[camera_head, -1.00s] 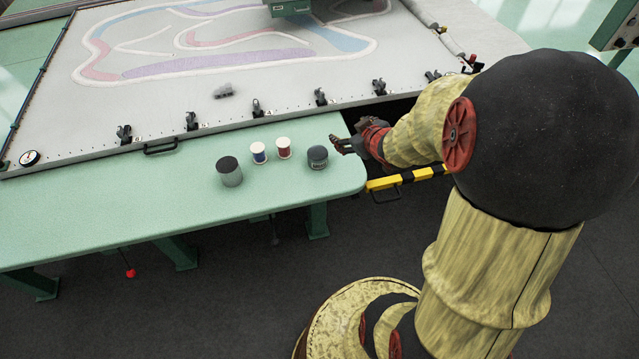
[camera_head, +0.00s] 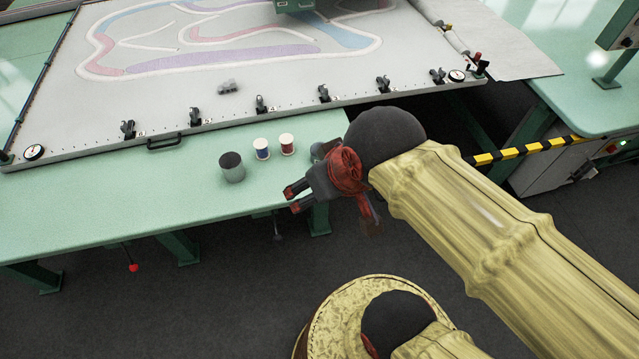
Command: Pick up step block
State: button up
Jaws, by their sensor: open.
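A small grey block with an uneven, stepped-looking top (camera_head: 229,87) lies on the white stretched cloth, a little in from its front edge. I take it for the step block; it is too small to see finely. My gripper (camera_head: 291,199) is open and empty near the front right corner of the green table, pointing left. It is well apart from the block, which lies farther back and to the left. My gripper partly covers a dark jar (camera_head: 318,150) behind it.
A grey canister (camera_head: 232,168), a blue-banded spool (camera_head: 261,149) and a red-banded spool (camera_head: 287,144) stand on the green table (camera_head: 90,205). Black clamps (camera_head: 260,104) line the cloth frame's front edge. A yellow-black striped bar (camera_head: 525,149) runs at right. The table's left part is clear.

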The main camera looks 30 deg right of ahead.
aim_at(229, 87)
jog(key=i+j+u, duration=0.65)
jog(key=i+u, duration=0.15)
jog(key=i, duration=0.2)
